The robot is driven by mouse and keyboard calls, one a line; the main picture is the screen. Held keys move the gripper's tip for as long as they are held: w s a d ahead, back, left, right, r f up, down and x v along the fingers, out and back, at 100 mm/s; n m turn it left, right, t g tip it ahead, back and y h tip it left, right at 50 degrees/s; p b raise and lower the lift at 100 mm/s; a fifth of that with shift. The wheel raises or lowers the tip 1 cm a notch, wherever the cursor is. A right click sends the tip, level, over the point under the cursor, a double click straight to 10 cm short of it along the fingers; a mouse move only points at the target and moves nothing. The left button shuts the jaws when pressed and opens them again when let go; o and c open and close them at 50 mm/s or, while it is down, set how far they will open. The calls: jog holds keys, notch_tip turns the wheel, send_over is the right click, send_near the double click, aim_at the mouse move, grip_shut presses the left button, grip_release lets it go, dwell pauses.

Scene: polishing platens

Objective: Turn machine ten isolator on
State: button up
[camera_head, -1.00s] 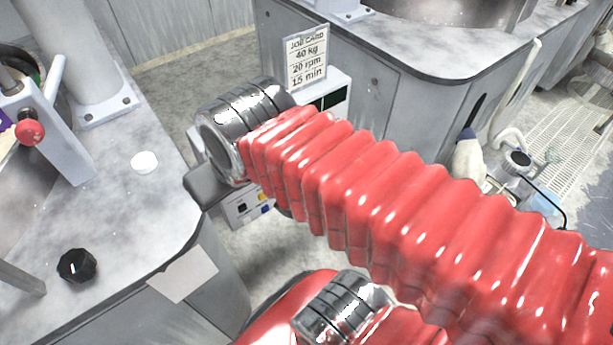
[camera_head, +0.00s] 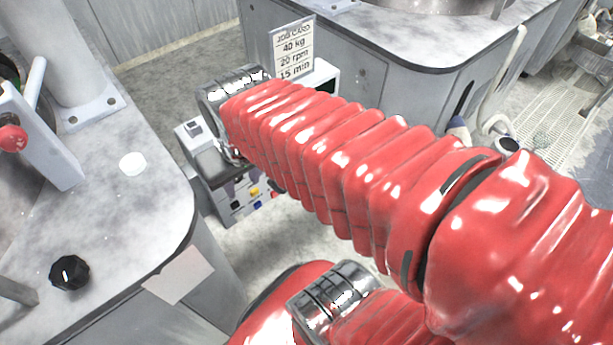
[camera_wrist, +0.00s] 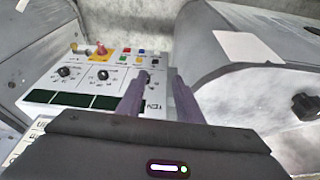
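In the wrist view a pale control panel (camera_wrist: 85,88) carries two black rotary knobs (camera_wrist: 66,72) (camera_wrist: 103,74), a red knob on a yellow plate (camera_wrist: 100,50), several coloured buttons and dark green displays. A label reading "TEN" (camera_wrist: 153,106) shows at its right end, partly behind a finger. My gripper (camera_wrist: 158,74) is open, its two purple-grey fingers apart over the panel's right end. A small dark part (camera_wrist: 151,62) shows near the fingertips; I cannot tell whether it is the isolator or whether they touch it. In the head view the panel (camera_head: 238,208) is partly hidden by my arm.
A grey machine with a black knob (camera_head: 70,272) and a red button (camera_head: 12,138) stands at left. A job card (camera_head: 292,48) stands behind my wrist. Another grey machine (camera_head: 400,90) stands at the back right. Bare floor (camera_head: 270,245) lies between them.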

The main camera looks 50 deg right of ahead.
jog(key=s+d+f+m+g, duration=0.1)
jog(key=s+d+f+g, duration=0.15)
jog(key=d+f, duration=0.9)
jog(key=s+d+f+m+g, duration=0.1)
jog(key=s+d+f+g, duration=0.15)
jog(key=d+f, duration=0.95)
jog(key=s+f+n+t, duration=0.2)
jog(key=f+t, duration=0.1)
jog(key=f, duration=0.9)
jog(key=s+f+n+t, duration=0.1)
jog(key=s+f+t, duration=0.1)
jog(key=f, duration=1)
jog(key=w+d+r+n+t+h, duration=0.2)
jog(key=w+r+n+t+h, duration=0.3)
jog(key=w+r+t, duration=0.4)
jog(key=shift+w+d+r+n+t, duration=0.25)
jog(key=shift+r+n+t, duration=0.25)
jog(key=shift+w, duration=0.1)
jog(key=shift+x, duration=6.85)
